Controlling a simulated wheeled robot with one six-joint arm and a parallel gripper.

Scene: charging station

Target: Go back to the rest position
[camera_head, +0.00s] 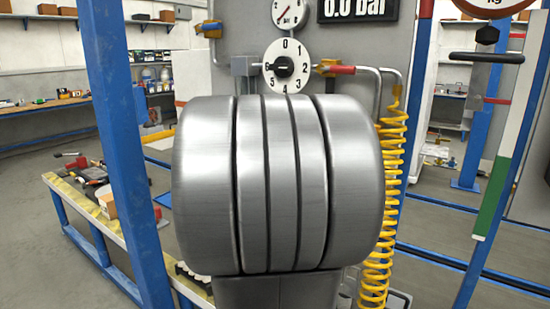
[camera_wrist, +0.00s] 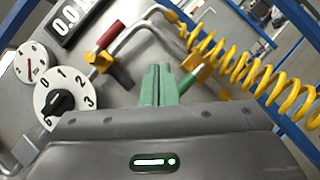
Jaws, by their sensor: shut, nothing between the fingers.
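My gripper (camera_wrist: 158,70) shows in the wrist view, its two green fingers together with nothing between them. It is in front of the grey panel (camera_wrist: 125,92). The dial with numbers (camera_wrist: 62,103) is to its left, and the red-handled brass valve (camera_wrist: 106,42) is up and to the left. A slanted green piece next to a brass fitting (camera_wrist: 189,64) is just right of the fingers; I cannot tell whether they touch. In the head view, a large silver ribbed part of my arm fills the middle and hides the lower panel. My gripper is not seen there.
The yellow coiled hose (camera_head: 390,190) hangs at the panel's right, also in the wrist view (camera_wrist: 262,75). Blue posts (camera_head: 125,150) stand on both sides. A low bench (camera_head: 125,228) with tools is at left. A display (camera_head: 358,9) reads 0.0 bar.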

